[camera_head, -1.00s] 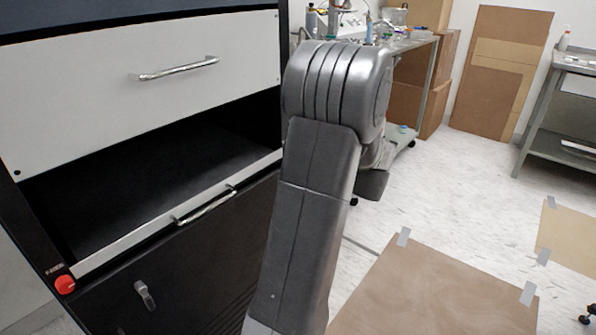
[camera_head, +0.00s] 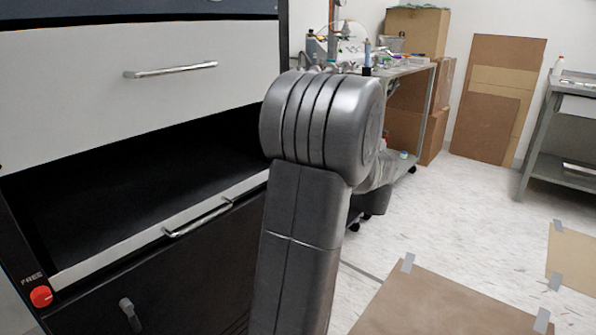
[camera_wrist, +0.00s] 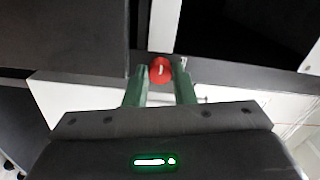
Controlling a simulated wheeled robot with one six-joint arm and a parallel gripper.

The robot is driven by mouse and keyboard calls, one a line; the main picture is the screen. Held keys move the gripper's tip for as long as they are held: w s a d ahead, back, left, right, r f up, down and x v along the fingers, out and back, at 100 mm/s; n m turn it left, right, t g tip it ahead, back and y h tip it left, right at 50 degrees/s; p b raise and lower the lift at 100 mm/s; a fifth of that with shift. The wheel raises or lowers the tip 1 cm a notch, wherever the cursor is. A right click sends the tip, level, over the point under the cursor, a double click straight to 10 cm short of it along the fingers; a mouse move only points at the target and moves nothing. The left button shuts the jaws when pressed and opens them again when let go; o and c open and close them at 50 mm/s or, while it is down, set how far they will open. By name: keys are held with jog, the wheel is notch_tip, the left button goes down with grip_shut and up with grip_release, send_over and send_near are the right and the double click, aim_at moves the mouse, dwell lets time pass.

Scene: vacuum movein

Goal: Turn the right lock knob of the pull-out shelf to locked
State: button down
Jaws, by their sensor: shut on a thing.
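A red lock knob (camera_wrist: 160,69) with a pale mark on its face sits on the dark frame strip in the wrist view. My gripper (camera_wrist: 161,82) has its two green fingers at either side of this knob and is shut on it. In the head view my gripper and the right knob are hidden behind my arm. The pull-out shelf (camera_head: 150,246) shows with its pale front edge and silver handle (camera_head: 200,217). Another red knob (camera_head: 41,296), at the left end of the shelf, has the label FREE beside it.
A pale upper panel with a bar handle (camera_head: 172,70) is above the shelf, and a dark lower door with a latch (camera_head: 130,314) below. A cluttered bench (camera_head: 420,75), cardboard boxes and a side table (camera_head: 555,160) stand behind. Brown sheets (camera_head: 450,305) lie taped on the floor.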

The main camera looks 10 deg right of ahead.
jog(key=c, duration=1.2)
grip_release()
jog(key=p+v, duration=0.3)
jog(key=v, duration=1.1)
jog(key=shift+w+a, duration=0.1)
jog(key=shift+w, duration=0.05)
jog(key=b+x, duration=0.2)
jog(key=x, duration=1.1)
jog(key=shift+b, duration=0.4)
jog(key=shift+w+a+r, duration=0.1)
jog(key=shift+w, duration=0.05)
